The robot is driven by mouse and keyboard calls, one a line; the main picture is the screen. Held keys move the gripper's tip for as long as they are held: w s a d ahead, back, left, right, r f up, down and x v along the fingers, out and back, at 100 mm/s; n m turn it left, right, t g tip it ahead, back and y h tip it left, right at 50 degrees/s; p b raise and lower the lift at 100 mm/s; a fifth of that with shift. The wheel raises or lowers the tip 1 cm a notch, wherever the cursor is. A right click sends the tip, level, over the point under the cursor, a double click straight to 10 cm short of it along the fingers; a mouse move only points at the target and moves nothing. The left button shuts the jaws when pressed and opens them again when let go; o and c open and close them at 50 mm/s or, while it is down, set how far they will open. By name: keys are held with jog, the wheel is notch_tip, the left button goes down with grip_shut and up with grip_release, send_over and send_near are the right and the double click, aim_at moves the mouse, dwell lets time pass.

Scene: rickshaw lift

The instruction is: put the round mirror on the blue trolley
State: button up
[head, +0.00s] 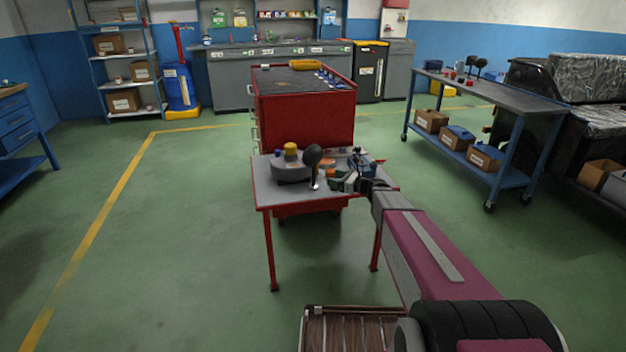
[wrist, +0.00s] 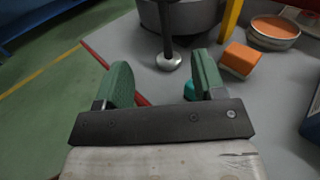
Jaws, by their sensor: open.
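The round mirror (head: 312,156) shows in the head view as a dark disc on a thin stem, standing upright on a small red-legged table. In the wrist view its dark stem and shiny round foot (wrist: 169,61) show, while the disc is out of frame. My gripper (head: 340,181) is open and empty over the table, just right of the mirror. In the wrist view its green fingers (wrist: 163,80) are apart, with the stem and foot beyond the fingertips, roughly in line with the gap. The blue trolley (head: 475,93) stands at the right, with a grey top and blue frame.
On the small table, a grey round object (head: 289,172) sits close to the mirror. An orange block (wrist: 239,59) and a tin (wrist: 274,32) are nearby. A red cabinet (head: 305,125) stands behind. Small items occupy the trolley's far end; its near top looks clear.

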jog(key=shift+w+r+m+t, duration=0.3)
jog(key=shift+w+m, duration=0.2)
jog(key=shift+w, duration=0.1)
send_over(314, 185)
jog(key=w, duration=0.1)
jog(key=shift+a, duration=0.1)
grip_shut()
